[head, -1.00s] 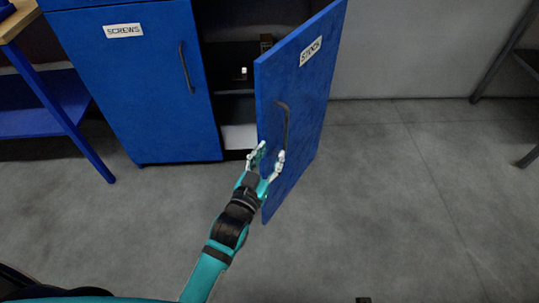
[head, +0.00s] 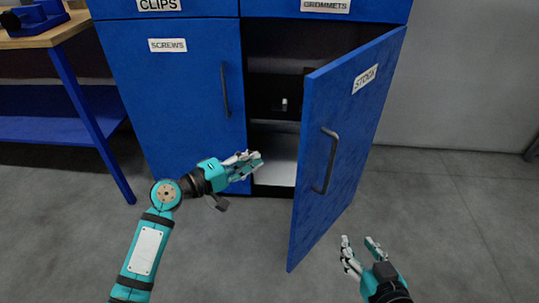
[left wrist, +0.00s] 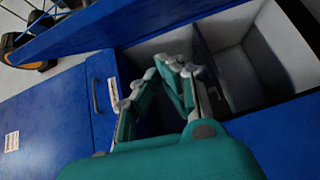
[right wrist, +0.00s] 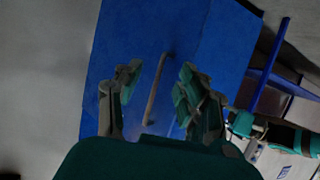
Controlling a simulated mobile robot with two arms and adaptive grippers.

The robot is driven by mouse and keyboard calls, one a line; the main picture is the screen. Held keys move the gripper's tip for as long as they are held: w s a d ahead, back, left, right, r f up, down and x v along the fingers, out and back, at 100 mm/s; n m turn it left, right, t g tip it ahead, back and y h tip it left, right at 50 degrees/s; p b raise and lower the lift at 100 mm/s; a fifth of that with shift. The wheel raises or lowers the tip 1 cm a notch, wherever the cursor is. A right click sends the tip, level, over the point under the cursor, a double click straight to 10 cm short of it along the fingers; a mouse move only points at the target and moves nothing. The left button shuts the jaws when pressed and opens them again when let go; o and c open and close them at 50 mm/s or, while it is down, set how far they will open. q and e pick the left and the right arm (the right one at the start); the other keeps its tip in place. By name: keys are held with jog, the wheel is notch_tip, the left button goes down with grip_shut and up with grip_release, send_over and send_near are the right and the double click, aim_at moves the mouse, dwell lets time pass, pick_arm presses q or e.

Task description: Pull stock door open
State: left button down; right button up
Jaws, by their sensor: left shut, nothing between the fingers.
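The blue stock door (head: 345,140), labelled STOCK, stands ajar, swung out toward me, hinged on its right side. Its dark curved handle (head: 325,160) is on the outer face; the handle also shows in the right wrist view (right wrist: 156,90) between the fingertips but farther off. My left gripper (head: 258,161) is shut and empty, in front of the cabinet opening, left of the door's free edge and apart from it. My right gripper (head: 359,243) is open and empty, low in front of the door's outer face, not touching the handle.
The dark cabinet opening (head: 275,75) shows a pale floor and a small object inside. The shut SCREWS door (head: 185,100) is to the left. A workbench (head: 60,35) with blue legs stands at far left. Floor to the right of the door is clear.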

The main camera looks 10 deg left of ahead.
pick_arm(q)
jog(key=w+d+r+h+b, duration=0.1)
jog(key=w+d, duration=0.2)
jog(key=d, duration=0.7)
jog(key=shift+w+d+r+b, duration=0.15)
jog(key=shift+w+r+b, duration=0.05)
jog(key=shift+w+b, duration=0.15)
pick_arm(e)
notch_tip(320, 180, up, 9)
jog(key=w+a+t+y, duration=0.1)
jog(key=a+t, duration=0.1)
jog(key=t, duration=0.3)
jog(key=shift+w+y, duration=0.4)
pick_arm(q)
jog(key=shift+s, duration=0.15)
pick_arm(e)
jog(key=shift+f, duration=0.15)
